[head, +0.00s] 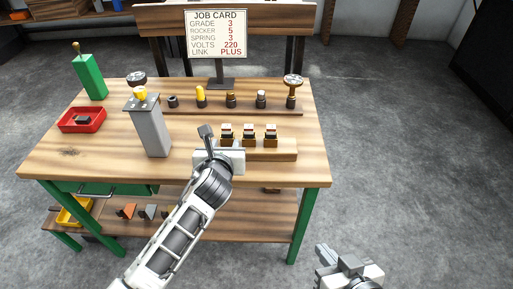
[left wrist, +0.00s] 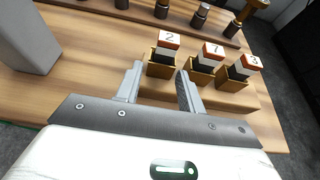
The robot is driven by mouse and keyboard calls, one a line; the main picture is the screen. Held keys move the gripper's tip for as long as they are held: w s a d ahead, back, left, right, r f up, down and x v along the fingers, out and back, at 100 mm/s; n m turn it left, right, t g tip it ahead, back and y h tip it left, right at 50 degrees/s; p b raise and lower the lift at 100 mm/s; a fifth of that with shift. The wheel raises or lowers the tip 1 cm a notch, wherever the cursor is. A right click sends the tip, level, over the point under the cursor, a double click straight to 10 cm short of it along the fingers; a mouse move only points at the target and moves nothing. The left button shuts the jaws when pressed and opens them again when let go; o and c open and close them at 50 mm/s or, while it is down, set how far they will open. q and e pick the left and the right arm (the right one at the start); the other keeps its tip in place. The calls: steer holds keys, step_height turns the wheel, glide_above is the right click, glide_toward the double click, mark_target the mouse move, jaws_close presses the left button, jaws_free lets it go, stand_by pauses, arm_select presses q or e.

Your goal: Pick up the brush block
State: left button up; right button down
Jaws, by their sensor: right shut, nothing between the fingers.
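Three dark brush blocks with white and orange tops stand in brass-coloured holders on a wooden strip (head: 275,152). In the left wrist view their tops read 2 (left wrist: 166,42), what looks like 7 (left wrist: 209,52), and 3 (left wrist: 250,64). They also show in the head view, the rightmost at the strip's right (head: 271,133). My left gripper (left wrist: 158,82) is open and empty, its fingers pointing at the block marked 2, just short of it. In the head view my arm hides part of the strip's left end. My right gripper (head: 325,254) is shut and empty, off the table's front right.
A grey tapered post (head: 152,132) with a yellow knob stands left of my left gripper. Small parts line a rear rack (head: 245,110) before the job card (head: 216,34). Floor at right is clear.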

mark_target(227, 137)
arm_select(q)
steer(key=b+x, duration=0.1)
steer(key=x, duration=0.3)
steer(key=shift+d, duration=0.1)
steer(key=shift+w, duration=0.4)
jaws_close()
steer(key=shift+r, duration=0.15)
steer(key=shift+r, duration=0.15)
